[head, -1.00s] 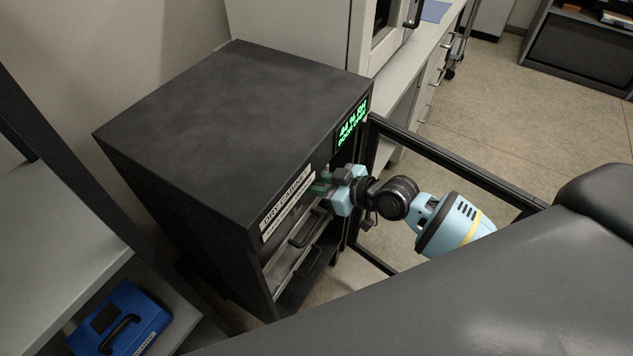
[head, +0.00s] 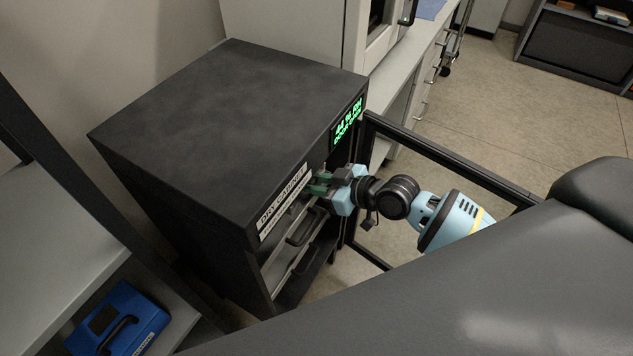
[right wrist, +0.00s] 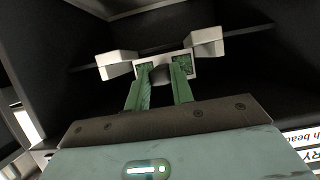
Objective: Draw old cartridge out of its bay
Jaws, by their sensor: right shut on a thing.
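The dry cabinet (head: 200,120) is dark, with its framed door (head: 450,158) swung open to the right. My right gripper (head: 318,186) reaches its open front just below the top edge. In the right wrist view its two green fingers (right wrist: 161,88) are shut on a small dark part in front of a pale piece (right wrist: 165,67) with a block at each side. This seems to be the old cartridge, inside the dark interior. Its rear and its bay are hidden in shadow; I cannot tell how far out it sits. My left gripper is not in view.
Shelves or drawers with dark handles (head: 302,228) lie below the gripper. A green display (head: 348,121) glows at the cabinet's upper right corner. A blue case (head: 118,320) stands on a shelf at lower left. Open floor (head: 560,120) lies beyond the door.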

